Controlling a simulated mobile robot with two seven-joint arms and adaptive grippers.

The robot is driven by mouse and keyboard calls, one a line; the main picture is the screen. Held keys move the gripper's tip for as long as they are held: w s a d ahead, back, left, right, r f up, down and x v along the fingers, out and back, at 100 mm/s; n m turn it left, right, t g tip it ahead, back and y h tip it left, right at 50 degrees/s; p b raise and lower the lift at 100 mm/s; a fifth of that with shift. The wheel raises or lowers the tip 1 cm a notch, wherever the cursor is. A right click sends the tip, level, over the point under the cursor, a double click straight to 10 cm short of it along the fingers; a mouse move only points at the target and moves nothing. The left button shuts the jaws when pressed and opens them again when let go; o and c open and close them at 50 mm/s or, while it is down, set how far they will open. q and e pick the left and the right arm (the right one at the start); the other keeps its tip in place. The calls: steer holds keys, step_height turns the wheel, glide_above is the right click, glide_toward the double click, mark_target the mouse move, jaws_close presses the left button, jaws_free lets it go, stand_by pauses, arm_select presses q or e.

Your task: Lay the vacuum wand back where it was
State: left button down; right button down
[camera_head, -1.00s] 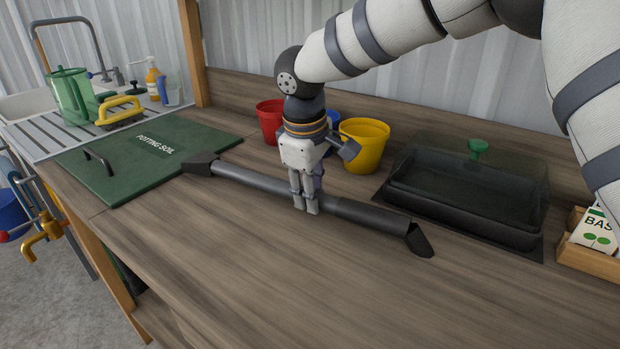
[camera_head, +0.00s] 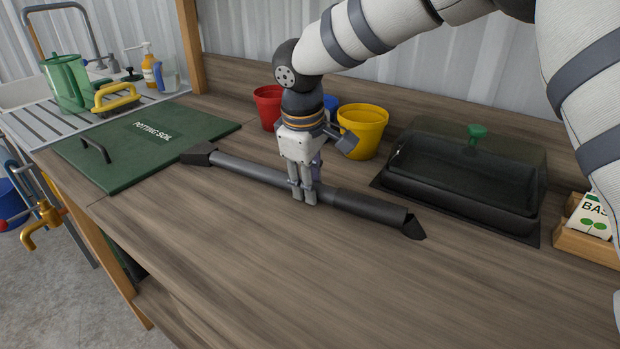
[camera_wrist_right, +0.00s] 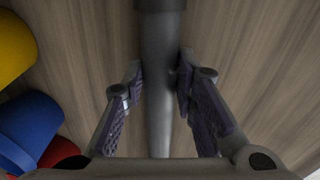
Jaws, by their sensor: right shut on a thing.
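The vacuum wand (camera_head: 255,173) is a long grey tube with a dark flared head at its left end and a thicker black part with a slanted tip at its right. It lies lengthwise along the wooden bench, at or just above the surface; I cannot tell whether it touches. My right gripper (camera_head: 304,195) points down and is shut on the wand near its middle. In the right wrist view the tube (camera_wrist_right: 160,85) runs between the two purple-padded fingers (camera_wrist_right: 158,95). The wand's left head is close to the edge of the green potting soil lid (camera_head: 145,148). My left gripper does not show.
Red (camera_head: 268,104), blue (camera_head: 331,108) and yellow (camera_head: 362,130) pots stand behind the gripper. A covered dark tray (camera_head: 462,185) is to the right, with a wooden seed box (camera_head: 585,247) beyond. A yellow-handled brush (camera_head: 116,100) sits by the sink. The bench front (camera_head: 290,270) is clear.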

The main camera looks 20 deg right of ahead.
steer(key=c, duration=1.2)
jaws_free()
steer(key=r, duration=0.4)
steer(key=s+a+r, duration=0.1)
steer(key=r, duration=0.6)
steer(key=shift+s+a+r, duration=0.35)
steer(key=shift+s+a, duration=0.05)
